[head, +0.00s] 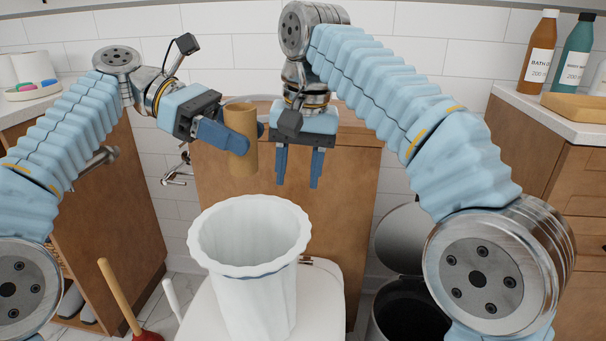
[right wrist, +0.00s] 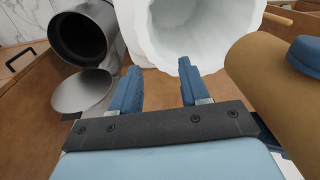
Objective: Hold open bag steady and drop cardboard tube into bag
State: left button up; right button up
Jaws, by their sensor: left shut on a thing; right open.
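The white bag (head: 255,305) stands upright with its wide mouth open upward; its rim and part of its inside also show at the top of the right wrist view (right wrist: 150,40). My left gripper (head: 243,138) is shut on the brown cardboard tube (head: 243,165) and holds it upright, above and behind the bag's rim. The tube also shows large at the right of the right wrist view (right wrist: 265,105). My right gripper (head: 298,183) is open and empty, fingers pointing down, right of the tube and behind the bag. It appears apart from the bag's rim.
The bag stands on a white surface (head: 327,310). An open black-lined bin (head: 405,315) with a raised lid is at the lower right. A plunger (head: 122,298) stands at the lower left. Bottles (head: 538,55) stand on the right counter, and rolls on the left one.

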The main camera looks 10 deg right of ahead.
aim_at(303, 233)
jog(key=shift+m+g+h, duration=0.4)
jog(key=shift+m+h, duration=0.1)
jog(key=shift+h, duration=0.1)
jog(key=f, duration=0.4)
jog(key=s+f, duration=0.1)
jog(key=f, duration=0.3)
jog(key=s+f, duration=0.1)
jog(key=f, duration=0.3)
jog(key=shift+s+d, duration=0.1)
jog(key=shift+d, duration=0.05)
grip_shut()
pick_arm(q)
notch_tip(303, 233, down, 16)
jog(key=a, duration=0.2)
jog(key=shift+w+r, duration=0.1)
